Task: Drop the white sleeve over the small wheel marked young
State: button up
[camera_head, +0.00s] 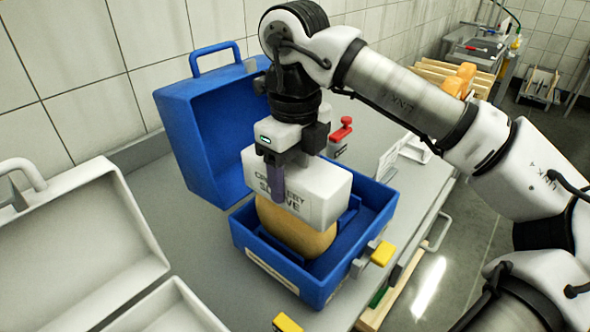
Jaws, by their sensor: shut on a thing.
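The white sleeve (318,190), a boxy piece with dark lettering partly covered by my gripper, is over the blue case. My gripper (275,185) points down and is shut on the sleeve; one purple-grey finger shows against its near face. A yellow-orange cheese wheel (295,232) stands in the blue case's base directly under the sleeve. Its upper part is hidden by the sleeve, and its lower part shows below the sleeve's edge. I cannot tell how far the sleeve is around the wheel. No "young" mark is readable on it.
An open white case (80,250) stands at left. A red-topped item (342,133) and a small sign (388,160) are behind. Bare grey bench lies between the cases.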

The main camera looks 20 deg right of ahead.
jog(key=shift+f+b, duration=1.3)
jog(key=shift+f, duration=0.4)
jog(key=shift+f+b, duration=0.35)
jog(key=o, duration=1)
jog(key=shift+c, duration=0.2)
jog(key=shift+r, duration=0.1)
